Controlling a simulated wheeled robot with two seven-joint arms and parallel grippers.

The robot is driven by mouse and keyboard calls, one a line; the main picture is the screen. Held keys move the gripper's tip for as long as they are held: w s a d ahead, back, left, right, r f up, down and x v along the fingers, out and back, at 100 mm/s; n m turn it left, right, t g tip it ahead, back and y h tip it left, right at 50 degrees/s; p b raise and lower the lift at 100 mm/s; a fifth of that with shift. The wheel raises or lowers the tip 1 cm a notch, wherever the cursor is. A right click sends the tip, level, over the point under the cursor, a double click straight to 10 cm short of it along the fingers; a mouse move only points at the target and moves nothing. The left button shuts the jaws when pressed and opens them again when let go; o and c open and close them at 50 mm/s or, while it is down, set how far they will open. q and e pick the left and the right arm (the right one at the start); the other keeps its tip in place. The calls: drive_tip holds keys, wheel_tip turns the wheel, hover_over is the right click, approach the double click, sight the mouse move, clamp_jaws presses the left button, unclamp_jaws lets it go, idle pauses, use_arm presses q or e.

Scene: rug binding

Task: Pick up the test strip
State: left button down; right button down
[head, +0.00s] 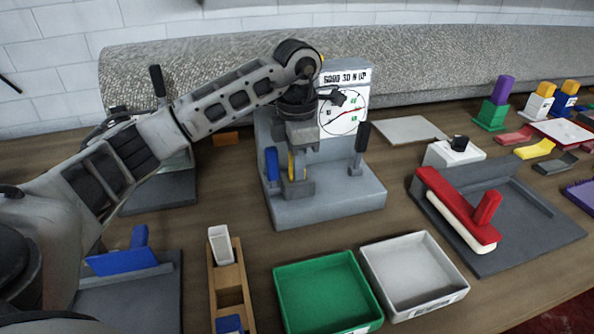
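A narrow yellow strip (291,166), which looks like the test strip, stands upright at the grey tester (330,205), just above its lower grey block. My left gripper (299,142) reaches in from the left and points down at the tester, directly over the strip. The gripper and wrist cover the strip's upper part. I cannot tell whether the fingers touch the strip or are closed on it. The tester's white dial panel (344,108) with a red needle stands behind my gripper. My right gripper is not in view.
A blue-handled lever (271,164) and a black-handled lever (361,140) flank the strip. In front are a green tray (281,301) and a grey-white tray (369,262), both empty. A red-handled tool (460,212) lies on a dark board at right.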

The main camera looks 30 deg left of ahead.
use_arm(q)
drive_tip(key=shift+r, duration=0.15)
wheel_tip(320, 180, up, 10)
drive_tip(key=shift+f+p, duration=0.1)
drive_tip(key=shift+p, duration=0.2)
idle(0.4)
idle(0.7)
